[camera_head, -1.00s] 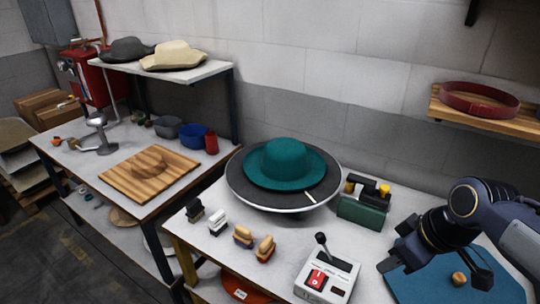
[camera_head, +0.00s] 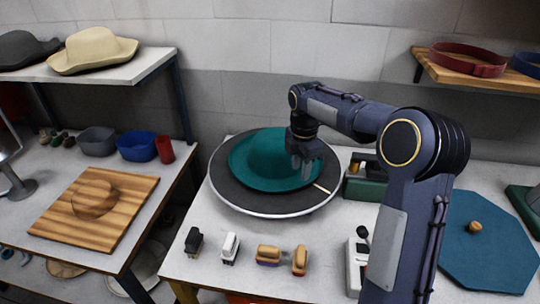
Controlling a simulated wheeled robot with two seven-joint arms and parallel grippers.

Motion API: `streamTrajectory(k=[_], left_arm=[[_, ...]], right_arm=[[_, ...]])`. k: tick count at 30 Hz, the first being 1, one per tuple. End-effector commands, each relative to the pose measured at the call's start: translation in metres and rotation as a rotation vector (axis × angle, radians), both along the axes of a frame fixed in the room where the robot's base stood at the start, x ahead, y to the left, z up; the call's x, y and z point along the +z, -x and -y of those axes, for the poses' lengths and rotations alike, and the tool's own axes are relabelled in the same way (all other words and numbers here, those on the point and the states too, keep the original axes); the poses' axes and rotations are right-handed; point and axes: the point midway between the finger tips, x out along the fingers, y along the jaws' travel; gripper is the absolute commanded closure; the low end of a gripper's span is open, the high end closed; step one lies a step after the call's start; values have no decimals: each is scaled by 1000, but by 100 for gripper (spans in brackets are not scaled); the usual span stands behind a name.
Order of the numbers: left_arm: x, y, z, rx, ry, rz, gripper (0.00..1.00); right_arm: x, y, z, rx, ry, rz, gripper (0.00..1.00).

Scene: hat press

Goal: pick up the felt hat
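The teal felt hat (camera_head: 256,163) sits brim down on a round dark turntable with a pale rim (camera_head: 225,193) in the middle of the white table. My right gripper (camera_head: 303,172) reaches in from the right, fingers pointing down, over the right side of the hat's brim beside the crown. Its wrist hides part of the crown and brim. The fingers are small and dark here, and I cannot tell whether they are open or touch the felt. My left gripper is out of view.
Several brushes (camera_head: 229,247) stand along the table's front. A green box (camera_head: 363,187) stands right of the turntable. A white switch box (camera_head: 354,262) is partly behind my arm. A blue mat with a wooden knob (camera_head: 490,250) lies right. A wooden board (camera_head: 65,231) lies on the left bench.

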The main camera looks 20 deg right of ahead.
Motion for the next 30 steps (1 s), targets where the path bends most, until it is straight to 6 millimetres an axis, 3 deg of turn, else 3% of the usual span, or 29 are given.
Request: streamTrajectory(k=[12, 21, 30], left_arm=[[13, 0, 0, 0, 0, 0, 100], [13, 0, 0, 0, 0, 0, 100], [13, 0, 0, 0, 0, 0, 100]], right_arm=[[-55, 2, 1, -3, 0, -2, 64], [-61, 2, 1, -4, 0, 2, 64], [-61, 2, 1, -4, 0, 2, 100]])
